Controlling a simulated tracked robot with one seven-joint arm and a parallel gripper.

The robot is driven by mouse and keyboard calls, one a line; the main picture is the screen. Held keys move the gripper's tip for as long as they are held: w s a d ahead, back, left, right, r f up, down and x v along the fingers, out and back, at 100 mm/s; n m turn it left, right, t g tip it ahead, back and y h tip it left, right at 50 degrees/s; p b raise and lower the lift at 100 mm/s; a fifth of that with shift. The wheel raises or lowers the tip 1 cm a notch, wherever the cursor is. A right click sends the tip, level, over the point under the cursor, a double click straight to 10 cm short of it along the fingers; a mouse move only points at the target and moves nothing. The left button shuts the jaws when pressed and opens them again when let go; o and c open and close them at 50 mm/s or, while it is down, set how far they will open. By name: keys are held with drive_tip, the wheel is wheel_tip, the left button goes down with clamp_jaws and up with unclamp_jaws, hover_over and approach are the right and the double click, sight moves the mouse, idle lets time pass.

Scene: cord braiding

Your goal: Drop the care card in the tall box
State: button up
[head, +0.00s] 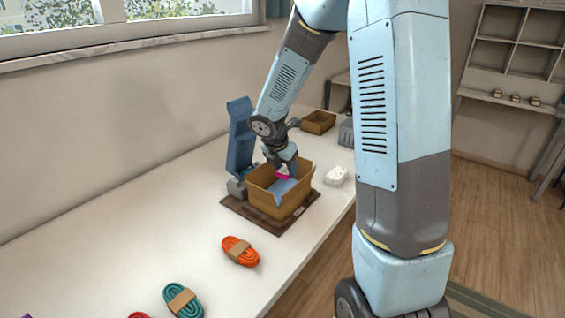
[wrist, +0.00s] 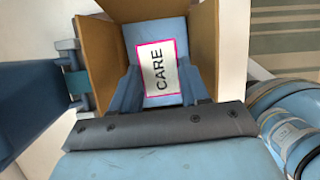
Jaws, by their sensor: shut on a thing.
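The care card is white with a pink border and the word CARE; it shows in the wrist view (wrist: 157,70) between the fingers of my gripper (wrist: 158,84). My gripper is shut on the card. In the head view my gripper (head: 284,168) is over the open top of the brown tall box (head: 270,203), and a bit of the card's pink (head: 283,175) shows below it. The box stands upright with something blue inside, seen beyond the card in the wrist view. I cannot tell how deep the card is in the box.
The box stands on a dark brown board (head: 242,216) beside a blue upright device (head: 240,138). A white item (head: 337,176) lies to the right. Orange (head: 240,251) and teal (head: 183,301) cord bundles lie nearer. A brown tray (head: 318,122) is farther back. The left tabletop is clear.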

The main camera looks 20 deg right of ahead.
drive_tip(key=shift+a+f, duration=0.1)
drive_tip(key=shift+f, duration=2.35)
drive_tip(key=o, duration=1.1)
drive_tip(key=shift+s, duration=0.1)
drive_tip(key=v, duration=1.3)
drive_tip(key=shift+s+a+r, duration=0.1)
drive_tip(key=shift+a+r, duration=0.05)
drive_tip(key=shift+r, duration=0.15)
